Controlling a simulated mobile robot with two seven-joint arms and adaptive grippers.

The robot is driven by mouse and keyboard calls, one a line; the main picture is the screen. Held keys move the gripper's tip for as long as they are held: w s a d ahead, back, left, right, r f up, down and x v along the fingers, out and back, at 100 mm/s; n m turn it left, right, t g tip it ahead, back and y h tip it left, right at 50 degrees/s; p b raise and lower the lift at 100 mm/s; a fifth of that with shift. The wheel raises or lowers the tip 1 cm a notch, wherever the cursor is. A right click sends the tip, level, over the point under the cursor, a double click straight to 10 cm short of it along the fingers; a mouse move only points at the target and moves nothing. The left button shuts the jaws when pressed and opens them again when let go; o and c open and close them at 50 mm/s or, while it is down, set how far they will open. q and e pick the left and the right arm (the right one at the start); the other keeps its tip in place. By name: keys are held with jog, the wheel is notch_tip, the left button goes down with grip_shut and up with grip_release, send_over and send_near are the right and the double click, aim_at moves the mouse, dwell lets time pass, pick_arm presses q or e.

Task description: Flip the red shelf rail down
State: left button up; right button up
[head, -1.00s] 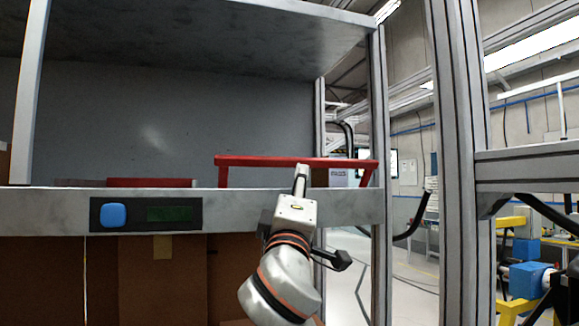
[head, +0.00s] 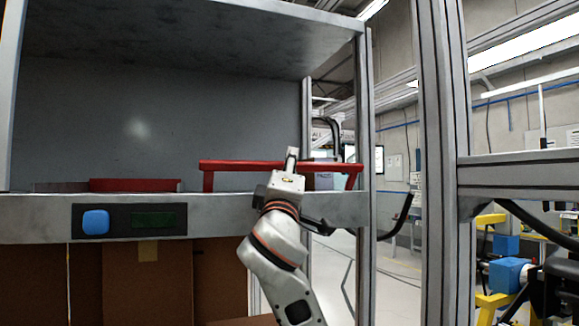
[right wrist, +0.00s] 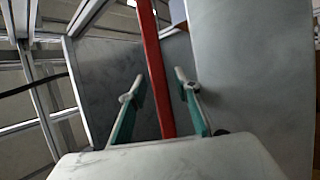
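The red shelf rail (head: 235,166) stands raised above the front edge of the grey shelf (head: 225,209), at its right half. My right gripper (head: 291,155) is at the rail's middle, its fingertips reaching just above the bar in the head view. In the right wrist view, the rail (right wrist: 156,70) runs between the two spread fingers of my right gripper (right wrist: 158,84). The fingers are open and gaps show beside the bar. My left gripper is not in view.
Another red piece (head: 135,185) lies low on the shelf at the left. A black panel with a blue button (head: 96,222) is on the shelf front. A metal post (head: 437,160) stands to the right. Cardboard boxes (head: 105,280) are below. The shelf space behind the rail looks empty.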

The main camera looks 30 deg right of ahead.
grip_shut()
